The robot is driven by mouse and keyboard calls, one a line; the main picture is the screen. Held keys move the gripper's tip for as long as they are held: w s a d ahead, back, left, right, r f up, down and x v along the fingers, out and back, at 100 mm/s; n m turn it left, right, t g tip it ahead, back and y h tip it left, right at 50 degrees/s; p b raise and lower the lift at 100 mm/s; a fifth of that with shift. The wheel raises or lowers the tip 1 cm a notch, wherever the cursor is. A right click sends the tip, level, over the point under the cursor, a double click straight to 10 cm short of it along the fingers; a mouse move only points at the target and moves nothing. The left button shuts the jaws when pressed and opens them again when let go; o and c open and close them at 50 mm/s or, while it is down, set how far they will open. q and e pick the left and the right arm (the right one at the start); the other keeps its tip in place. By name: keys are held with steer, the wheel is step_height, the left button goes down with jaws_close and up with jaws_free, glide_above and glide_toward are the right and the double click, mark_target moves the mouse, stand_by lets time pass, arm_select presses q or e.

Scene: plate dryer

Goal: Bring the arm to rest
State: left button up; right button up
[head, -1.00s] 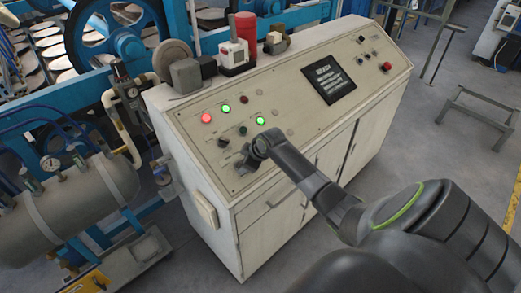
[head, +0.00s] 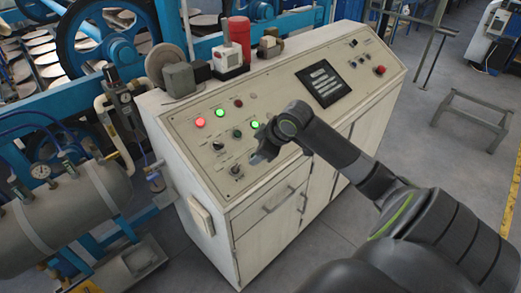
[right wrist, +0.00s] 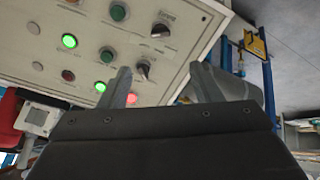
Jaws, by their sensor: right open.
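My right arm reaches in from the lower right in the head view. Its gripper (head: 262,152) is open and empty, just in front of the sloped control panel (head: 290,100), right of the black rotary knobs. No contact with the panel can be made out. In the right wrist view the two fingers of the gripper (right wrist: 163,88) stand apart with nothing between them. Beyond them show an upper rotary knob (right wrist: 160,30), another knob (right wrist: 142,69) and a lit green light (right wrist: 69,41). My left gripper is not in view.
The cream control cabinet (head: 262,235) stands close below the gripper. A lit red light (head: 200,122), a screen (head: 322,83) and a red button (head: 380,70) are on its panel. A grey tank (head: 65,215) is at left. Open floor (head: 440,150) lies to the right.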

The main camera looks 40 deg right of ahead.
steer(key=shift+s+r, duration=0.1)
steer(key=shift+r, duration=0.1)
steer(key=shift+f, duration=0.1)
stand_by(0.4)
steer(key=s+d+f+m+h+b, duration=0.1)
steer(key=d+f+m, duration=0.15)
steer(key=f, duration=0.85)
steer(key=s+d+f+m+b, duration=0.1)
steer(key=d+f+m+b, duration=0.15)
steer(key=f, duration=0.85)
steer(key=s+f+m+g+h+b, duration=0.1)
steer(key=s+f, duration=0.4)
steer(key=f, duration=0.3)
steer(key=s+f+m+g, duration=0.1)
steer(key=s+f, duration=0.3)
steer(key=f, duration=0.4)
steer(key=s+a+f+g+b, duration=0.2)
steer(key=s+a+f, duration=0.1)
steer(key=s+f, duration=1.1)
steer(key=s+a+f, duration=0.3)
steer(key=s, duration=0.3)
steer(key=s+a+f+g+b, duration=0.1)
steer(key=s+a+f, duration=0.2)
steer(key=s, duration=0.3)
steer(key=s+a+f, duration=0.3)
steer(key=s+a, duration=0.2)
steer(key=s, duration=0.1)
steer(key=shift+s+g, duration=0.3)
steer(key=shift+s, duration=0.05)
